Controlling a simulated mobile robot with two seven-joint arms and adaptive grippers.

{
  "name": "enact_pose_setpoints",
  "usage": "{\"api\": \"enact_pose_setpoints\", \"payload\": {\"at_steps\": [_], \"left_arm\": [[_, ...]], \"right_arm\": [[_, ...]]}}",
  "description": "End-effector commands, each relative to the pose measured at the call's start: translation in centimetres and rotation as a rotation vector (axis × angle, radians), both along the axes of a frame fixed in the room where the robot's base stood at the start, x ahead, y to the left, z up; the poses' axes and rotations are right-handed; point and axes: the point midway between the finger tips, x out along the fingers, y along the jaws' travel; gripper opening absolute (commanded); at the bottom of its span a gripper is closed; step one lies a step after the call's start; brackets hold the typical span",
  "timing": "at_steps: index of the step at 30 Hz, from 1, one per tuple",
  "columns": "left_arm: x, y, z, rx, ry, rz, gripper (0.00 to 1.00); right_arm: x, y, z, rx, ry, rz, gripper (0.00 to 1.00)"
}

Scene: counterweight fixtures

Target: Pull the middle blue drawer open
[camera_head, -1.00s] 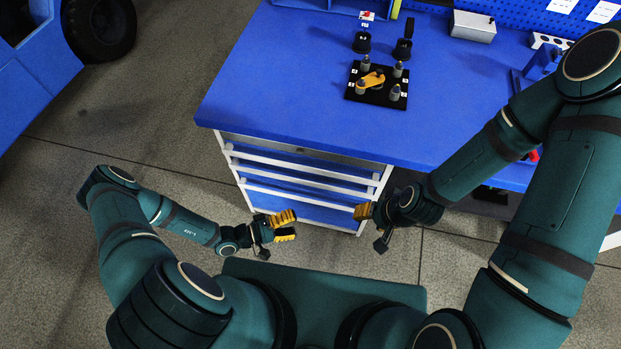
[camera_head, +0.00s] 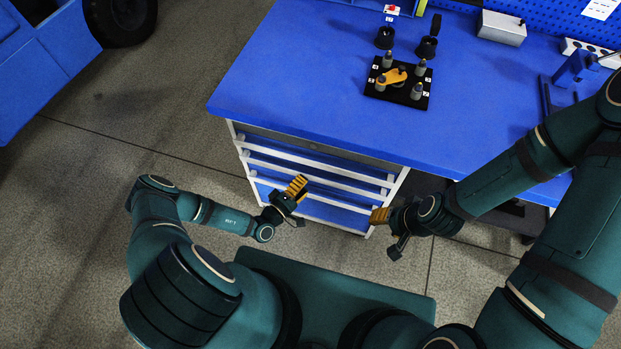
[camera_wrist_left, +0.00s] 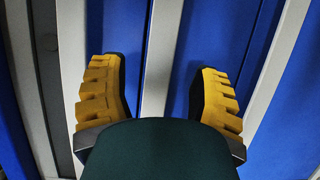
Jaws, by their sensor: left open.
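The drawer cabinet has blue fronts with long white bar handles. The middle blue drawer (camera_head: 345,191) appears closed, its front partly hidden by my left gripper. My left gripper (camera_head: 298,190) is in front of the cabinet, open and empty, with ridged yellow fingers. In the left wrist view, a white handle bar (camera_wrist_left: 160,60) runs between the two spread fingers, with blue on both sides. I cannot tell how far the fingertips are from it. My right gripper (camera_head: 381,217) is near the cabinet's lower right corner; its finger opening is not clear.
The blue bench top (camera_head: 310,75) overhangs the drawers. On it stand a black fixture plate (camera_head: 399,92) with a yellow lever, two black weights and a grey metal box (camera_head: 501,28). The floor left of the cabinet is clear. A blue vehicle with a black wheel is at upper left.

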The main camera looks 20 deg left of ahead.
Motion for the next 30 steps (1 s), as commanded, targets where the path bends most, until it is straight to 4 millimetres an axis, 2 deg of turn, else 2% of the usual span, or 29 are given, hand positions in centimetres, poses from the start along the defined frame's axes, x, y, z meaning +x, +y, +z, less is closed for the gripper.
{"api": "enact_pose_setpoints", "payload": {"at_steps": [3, 9, 20, 21, 25, 26, 30], "left_arm": [[1.7, -0.9, -0.1, -0.001, -0.002, -0.001, 0.62], [3.3, -1.6, 0.0, 0.0, -0.001, -0.001, 0.62], [3.6, -1.7, 0.0, 0.0, 0.0, -0.001, 0.64], [3.6, -1.7, 0.0, 0.0, 0.0, -0.001, 0.5], [3.6, -1.7, 0.0, 0.0, 0.0, -0.001, 0.04], [3.6, -1.7, 0.0, 0.0, 0.0, -0.001, 0.0], [3.7, -1.7, 0.0, 0.0, -0.001, -0.001, 0.0]], "right_arm": [[0.1, 0.0, -0.6, 0.0, -0.002, -0.001, 0.47], [0.2, 0.0, -0.9, -0.001, -0.005, -0.002, 0.47], [0.2, 0.0, -0.9, -0.001, -0.005, -0.001, 0.47], [0.2, 0.0, -0.9, -0.001, -0.005, -0.002, 0.47], [0.2, 0.0, -0.9, -0.001, -0.005, -0.002, 0.47], [0.2, 0.0, -0.9, -0.001, -0.005, -0.001, 0.47], [0.2, 0.0, -0.9, -0.001, -0.005, -0.001, 0.47]]}}
